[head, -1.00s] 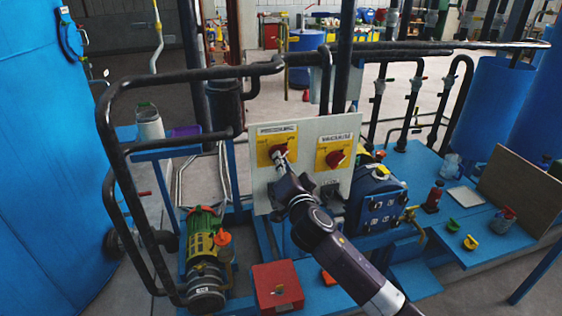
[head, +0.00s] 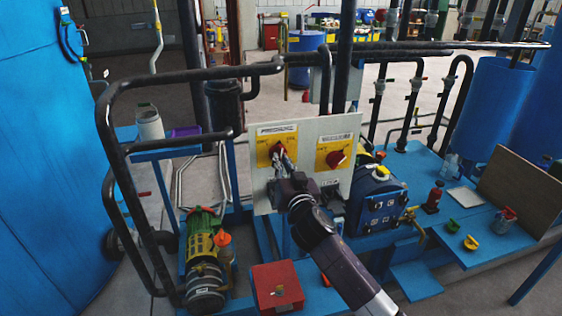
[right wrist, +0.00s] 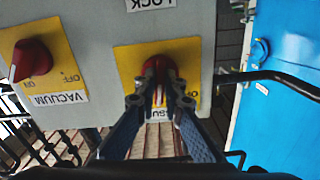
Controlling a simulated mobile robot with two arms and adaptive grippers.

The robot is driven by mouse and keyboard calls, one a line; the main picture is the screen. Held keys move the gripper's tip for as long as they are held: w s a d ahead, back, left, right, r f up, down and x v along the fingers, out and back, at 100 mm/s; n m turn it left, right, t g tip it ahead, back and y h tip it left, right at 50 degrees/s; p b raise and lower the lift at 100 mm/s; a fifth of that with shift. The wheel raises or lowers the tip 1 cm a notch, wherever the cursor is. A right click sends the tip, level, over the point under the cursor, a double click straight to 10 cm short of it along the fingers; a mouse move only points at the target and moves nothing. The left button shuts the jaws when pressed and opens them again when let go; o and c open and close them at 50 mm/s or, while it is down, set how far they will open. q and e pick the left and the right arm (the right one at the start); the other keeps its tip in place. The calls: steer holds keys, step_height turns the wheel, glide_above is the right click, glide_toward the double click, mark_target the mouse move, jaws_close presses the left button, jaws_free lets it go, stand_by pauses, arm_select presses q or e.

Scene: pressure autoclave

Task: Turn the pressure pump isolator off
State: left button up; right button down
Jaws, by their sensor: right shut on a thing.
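The pressure isolator is a red rotary knob (head: 277,148) on a yellow plate (head: 265,157), under a label reading PRESSURE, at the left of a pale grey panel (head: 312,126). My right gripper (head: 282,158) reaches it from the front, its fingers on the knob. In the right wrist view, where the panel appears upside down, the two fingertips (right wrist: 159,97) are shut on the knob's handle (right wrist: 158,69), one on each side. The fingers hide part of the knob and plate, so its exact setting is unclear. My left gripper is not in view.
The similar red vacuum knob (head: 336,158) sits on its own yellow plate to the right. A black pipe frame (head: 125,160) stands left of the panel. A green and yellow pump (head: 201,245) and a red box (head: 277,287) are below. A blue unit (head: 378,200) stands at the right.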

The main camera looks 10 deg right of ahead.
steer(key=n+p, duration=0.2)
steer(key=n, duration=0.8)
steer(key=shift+n, duration=0.6)
steer(key=c, duration=2)
jaws_free()
steer(key=shift+c, duration=0.2)
steer(key=s, duration=1.2)
